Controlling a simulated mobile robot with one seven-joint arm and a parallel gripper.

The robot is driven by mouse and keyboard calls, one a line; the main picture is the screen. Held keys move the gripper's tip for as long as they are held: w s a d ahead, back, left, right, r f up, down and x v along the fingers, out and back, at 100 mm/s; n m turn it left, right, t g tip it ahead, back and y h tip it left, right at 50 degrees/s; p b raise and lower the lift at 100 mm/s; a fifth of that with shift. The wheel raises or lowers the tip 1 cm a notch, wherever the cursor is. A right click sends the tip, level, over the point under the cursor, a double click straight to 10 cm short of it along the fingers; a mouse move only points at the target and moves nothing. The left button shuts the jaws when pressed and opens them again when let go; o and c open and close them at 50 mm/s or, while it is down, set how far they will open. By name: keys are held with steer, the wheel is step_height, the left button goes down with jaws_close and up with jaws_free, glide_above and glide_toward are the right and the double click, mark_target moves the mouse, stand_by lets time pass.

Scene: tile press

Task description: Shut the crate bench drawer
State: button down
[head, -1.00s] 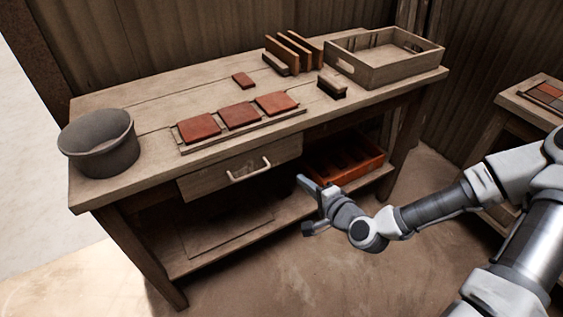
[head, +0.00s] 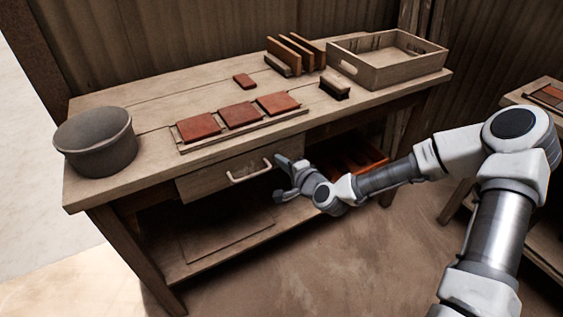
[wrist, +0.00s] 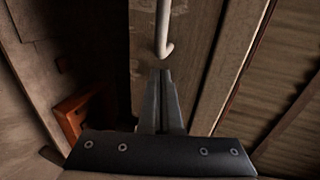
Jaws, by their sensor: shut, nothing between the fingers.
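The crate bench (head: 105,187) has a wooden drawer (head: 205,183) under its top. The drawer front stands a little out from the bench's front edge. A pale bar handle (head: 248,172) is on the drawer front, and it also shows in the wrist view (wrist: 164,38). My gripper (head: 281,161) is at the right end of the drawer front, close to the handle's right end. In the wrist view my gripper's fingers (wrist: 160,75) are together and empty, pointing at the drawer front (wrist: 182,50) just below the handle's end. I cannot tell whether they touch it.
On the bench top are a grey bucket (head: 97,150), a board with red tiles (head: 240,115), a small brush (head: 335,88), a rack (head: 283,68) and an open wooden crate (head: 375,75). An orange crate (head: 372,151) sits on the lower shelf. Floor in front is clear.

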mark_target(275, 153)
steer(key=x, duration=0.3)
steer(key=shift+w+a+r, duration=0.25)
steer(key=shift+w+r, duration=0.05)
steer(key=shift+r, duration=0.05)
steer(key=shift+w+a+r, duration=0.1)
steer(key=shift+w+a, duration=0.05)
steer(key=shift+w, duration=0.15)
steer(key=shift+r, duration=0.15)
steer(key=shift+a+b, duration=0.1)
steer(key=shift+b, duration=0.2)
